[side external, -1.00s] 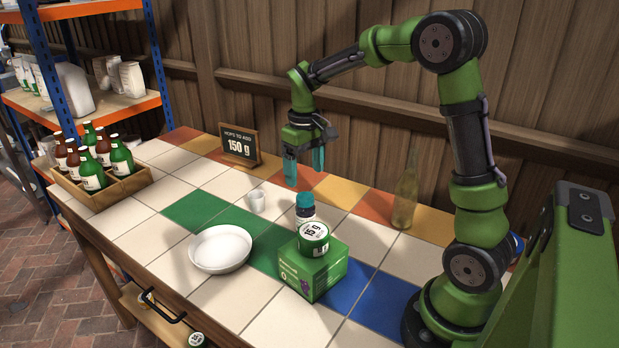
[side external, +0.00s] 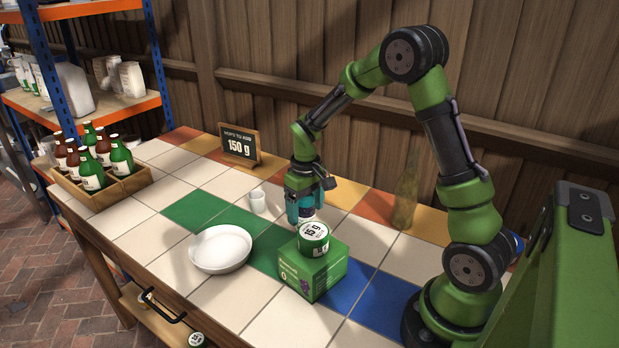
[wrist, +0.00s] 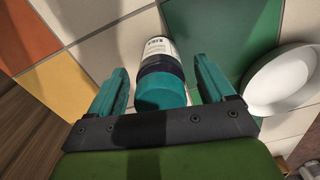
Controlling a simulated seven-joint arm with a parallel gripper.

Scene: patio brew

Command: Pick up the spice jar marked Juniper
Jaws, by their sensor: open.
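A jar with a teal lid and a white label (wrist: 160,88) stands upright on the tiled table. I cannot read its name. In the side view only part of the jar (side external: 306,214) shows, behind the green box and between my fingers. My gripper (side external: 304,218) points down over the jar. It is open, with one teal finger on each side. In the wrist view my gripper (wrist: 162,76) has a gap between each finger and the jar.
A green box (side external: 312,272) with a round tin (side external: 313,238) on top stands in front of the jar. A glass bottle (side external: 405,197) stands right, a sign (side external: 239,146) at the back, a bottle crate (side external: 102,196) far left.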

